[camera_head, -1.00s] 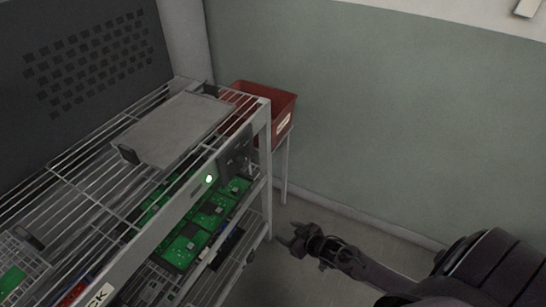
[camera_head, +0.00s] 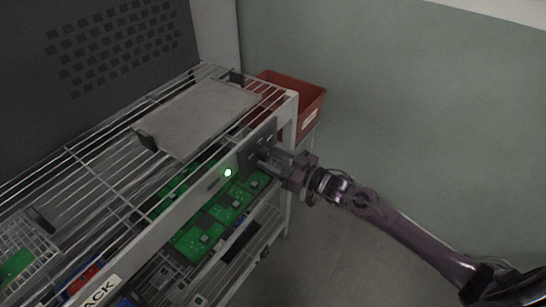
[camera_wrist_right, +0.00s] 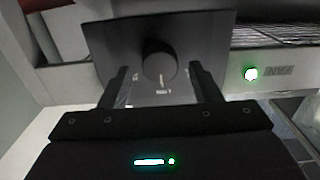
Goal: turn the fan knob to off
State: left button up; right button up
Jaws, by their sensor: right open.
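The fan knob (camera_wrist_right: 160,63) is a round dark knob on a dark panel (camera_wrist_right: 210,32) in the right wrist view. A thin light mark shows just below it. The panel (camera_head: 258,146) is fixed to the rack's front rail in the head view, where my gripper hides the knob. My right gripper (camera_wrist_right: 161,80) is open, with one finger on each side of the knob and visible space between fingers and knob. In the head view my right gripper (camera_head: 272,156) reaches the panel from the right. A green light (camera_wrist_right: 251,73) glows beside the panel, next to a label. My left gripper is not in view.
The wire rack (camera_head: 190,205) holds several green circuit boards (camera_head: 195,240) on a lower shelf and a grey flat tray (camera_head: 200,115) on top. A red bin (camera_head: 305,100) stands behind the rack's right end. Floor right of the rack is clear.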

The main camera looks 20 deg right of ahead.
jog(key=shift+w+a, duration=0.25)
jog(key=shift+w, duration=0.05)
jog(key=c, duration=1)
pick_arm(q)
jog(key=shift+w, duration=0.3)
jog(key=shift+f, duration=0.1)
pick_arm(e)
jog(key=shift+n, duration=0.4)
jog(key=n+b, duration=0.1)
jog(key=n, duration=0.3)
jog(key=shift+f+n+b, duration=0.15)
jog(key=shift+n+b, duration=0.25)
jog(key=n+b, duration=0.2)
jog(key=n, duration=0.3)
jog(key=shift+s+a+n, duration=0.1)
jog(key=shift+a+n, duration=0.05)
jog(key=shift+n, duration=0.15)
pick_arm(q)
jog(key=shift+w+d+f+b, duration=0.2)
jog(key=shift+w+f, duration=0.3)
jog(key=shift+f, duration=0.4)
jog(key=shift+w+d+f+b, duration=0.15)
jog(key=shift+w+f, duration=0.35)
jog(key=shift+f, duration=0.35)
pick_arm(e)
jog(key=shift+n, duration=0.5)
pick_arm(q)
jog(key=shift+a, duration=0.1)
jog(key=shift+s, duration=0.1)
